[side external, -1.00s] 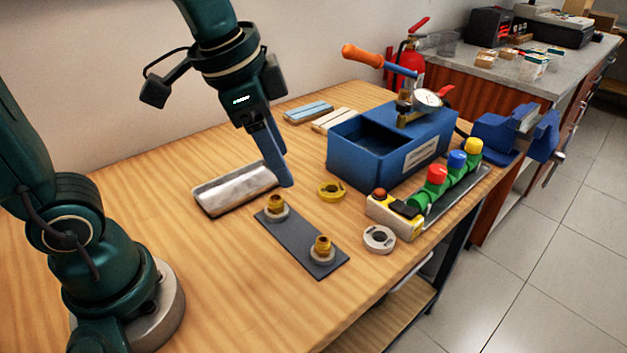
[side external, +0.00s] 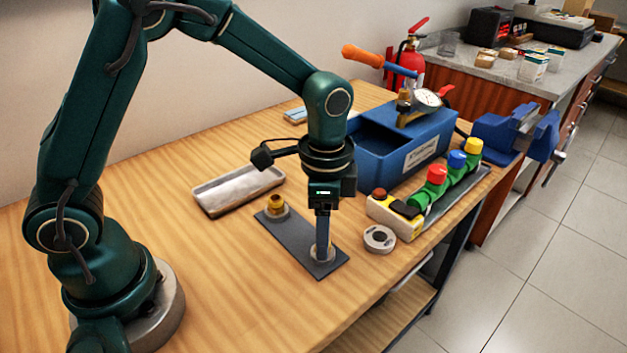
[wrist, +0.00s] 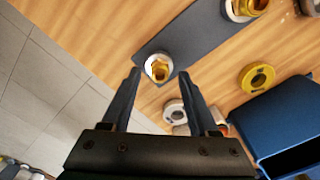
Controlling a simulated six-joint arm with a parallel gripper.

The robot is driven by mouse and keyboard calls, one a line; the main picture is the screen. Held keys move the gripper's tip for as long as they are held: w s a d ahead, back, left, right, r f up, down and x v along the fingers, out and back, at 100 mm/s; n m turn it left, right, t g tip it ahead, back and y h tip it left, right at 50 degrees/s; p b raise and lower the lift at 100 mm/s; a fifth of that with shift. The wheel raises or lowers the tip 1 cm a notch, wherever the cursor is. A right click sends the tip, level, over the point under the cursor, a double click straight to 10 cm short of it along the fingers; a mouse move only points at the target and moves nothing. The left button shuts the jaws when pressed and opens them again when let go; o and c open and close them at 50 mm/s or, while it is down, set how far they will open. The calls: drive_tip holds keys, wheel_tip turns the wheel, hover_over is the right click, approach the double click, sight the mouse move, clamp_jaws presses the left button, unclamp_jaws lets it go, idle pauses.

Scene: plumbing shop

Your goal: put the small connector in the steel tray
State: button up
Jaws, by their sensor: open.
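Two brass connectors stand on grey-white round bases on a dark flat plate (side external: 290,234). The smaller-looking connector (wrist: 159,70) is at the plate's near end; in the side view my fingers mostly hide it. The other, larger-looking one (side external: 276,204) stands at the far end and also shows at the top of the wrist view (wrist: 247,7). My gripper (side external: 323,243) points down over the near connector. In the wrist view its open fingers (wrist: 160,74) lie on either side of the connector; I cannot tell their exact height. The steel tray (side external: 238,190) looks empty, left of the plate.
A blue open-topped box (side external: 375,170) with a gauge stands behind. A tape roll (side external: 379,239) and a panel with coloured valves (side external: 436,185) are to the right. A yellow ring (wrist: 257,78) shows in the wrist view.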

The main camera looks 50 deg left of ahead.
drive_tip(key=shift+f, duration=0.4)
clamp_jaws()
drive_tip(key=shift+r, duration=0.15)
